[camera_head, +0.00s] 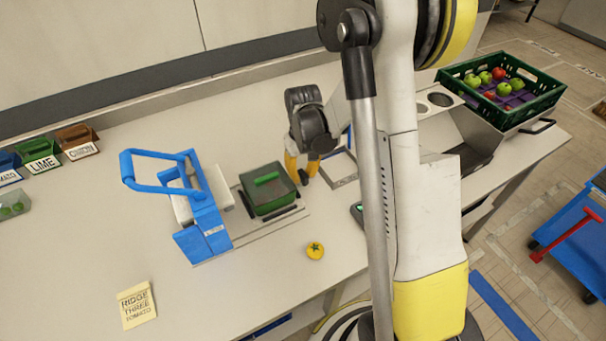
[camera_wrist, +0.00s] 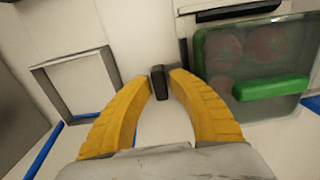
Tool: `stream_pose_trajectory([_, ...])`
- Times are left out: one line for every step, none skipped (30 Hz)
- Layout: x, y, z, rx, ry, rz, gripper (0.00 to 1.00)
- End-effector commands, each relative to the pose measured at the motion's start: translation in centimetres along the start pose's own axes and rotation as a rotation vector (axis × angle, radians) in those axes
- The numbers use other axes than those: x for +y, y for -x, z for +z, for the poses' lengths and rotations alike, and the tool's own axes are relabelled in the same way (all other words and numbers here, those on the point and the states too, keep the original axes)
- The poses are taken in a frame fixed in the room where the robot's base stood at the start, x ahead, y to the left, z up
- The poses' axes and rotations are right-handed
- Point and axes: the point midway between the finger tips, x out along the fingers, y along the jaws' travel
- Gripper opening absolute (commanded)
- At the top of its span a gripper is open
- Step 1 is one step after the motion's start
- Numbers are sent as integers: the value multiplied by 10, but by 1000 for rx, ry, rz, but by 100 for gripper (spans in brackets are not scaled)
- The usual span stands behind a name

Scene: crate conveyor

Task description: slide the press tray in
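The press tray (camera_head: 299,211) is a flat grey slide out to the right of the blue press (camera_head: 205,225). A green lidded crate (camera_head: 268,189) sits on it; in the wrist view the crate (camera_wrist: 222,55) has a green bar on a clear top, with round reddish shapes beneath. My gripper (camera_head: 302,172) is at the right of the crate, pointing down. In the wrist view its yellow fingertips (camera_wrist: 161,82) close in on both sides of a small dark upright handle (camera_wrist: 158,80). The handle's join to the tray is not clear.
A square grey frame (camera_head: 340,170) lies just right of my gripper. A yellow tomato-like piece (camera_head: 315,250) and a note card (camera_head: 136,305) lie in front. Labelled bins (camera_head: 40,158) stand at the left. A green produce crate (camera_head: 545,100) is at the right.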

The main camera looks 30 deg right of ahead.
Motion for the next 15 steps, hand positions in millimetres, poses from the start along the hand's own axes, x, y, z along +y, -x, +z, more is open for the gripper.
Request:
stream_pose_trajectory([0, 0, 0, 0, 0, 0, 6])
stream_pose_trajectory([0, 0, 0, 0, 0, 0, 0])
stream_pose_trajectory([0, 0, 0, 0, 0, 0, 0])
stream_pose_trajectory([0, 0, 0, 0, 0, 0, 0])
stream_pose_trajectory([0, 0, 0, 0, 0, 0, 0])
stream_pose_trajectory([0, 0, 0, 0, 0, 0, 0])
stream_pose_trajectory([0, 0, 0, 0, 0, 0, 0])
stream_pose_trajectory([0, 0, 0, 0, 0, 0, 0])
stream_pose_trajectory([0, 0, 0, 0, 0, 0, 0])
stream_pose_trajectory([0, 0, 0, 0, 0, 0, 0])
stream_pose_trajectory([-2, 0, 0, 0, 1, 0, 0])
stream_pose_trajectory([-5, 0, 0, 0, 2, 0, 0])
stream_pose_trajectory([-8, 0, 0, 0, 3, 0, 0])
stream_pose_trajectory([-13, -1, 0, 0, 3, 0, 0])
stream_pose_trajectory([-22, -1, -1, 0, 5, 0, 0])
